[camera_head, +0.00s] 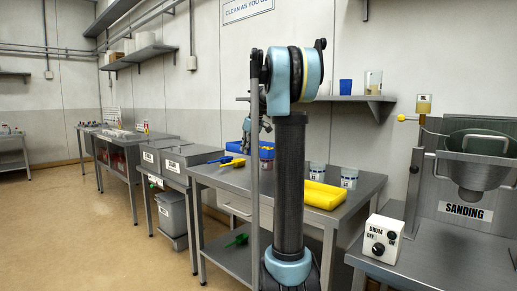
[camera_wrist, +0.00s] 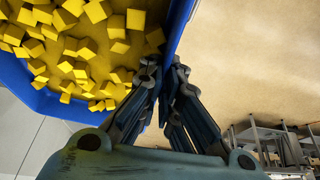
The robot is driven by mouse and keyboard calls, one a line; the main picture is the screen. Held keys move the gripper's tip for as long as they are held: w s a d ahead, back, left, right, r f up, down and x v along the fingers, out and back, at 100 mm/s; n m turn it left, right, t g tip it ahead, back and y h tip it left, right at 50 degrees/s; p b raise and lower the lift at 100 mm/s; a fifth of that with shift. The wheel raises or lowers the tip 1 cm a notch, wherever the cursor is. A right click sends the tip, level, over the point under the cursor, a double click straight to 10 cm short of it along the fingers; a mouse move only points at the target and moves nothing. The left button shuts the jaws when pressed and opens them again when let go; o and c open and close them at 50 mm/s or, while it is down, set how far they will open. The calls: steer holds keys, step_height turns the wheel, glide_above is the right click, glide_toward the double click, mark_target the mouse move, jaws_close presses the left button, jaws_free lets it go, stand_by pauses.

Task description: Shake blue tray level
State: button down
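The blue tray (camera_wrist: 60,102) fills the upper left of the wrist view and holds many loose yellow cubes (camera_wrist: 85,48). My gripper (camera_wrist: 168,85) has its dark fingers on either side of the tray's blue wall and is shut on it. In the head view my gripper (camera_head: 247,140) points down above the table, and a strip of blue (camera_head: 233,147) beside it appears to be the tray. My arm hides much of it, so its tilt cannot be told there.
A yellow tray (camera_head: 325,195) and white cups (camera_head: 348,177) stand on the metal table (camera_head: 353,208). A wall shelf (camera_head: 350,98) holds a blue cup (camera_head: 346,86).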

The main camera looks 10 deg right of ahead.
steer(key=w, duration=0.3)
steer(key=shift+w, duration=0.25)
steer(key=s, duration=0.6)
steer(key=shift+s, duration=0.2)
stand_by(0.5)
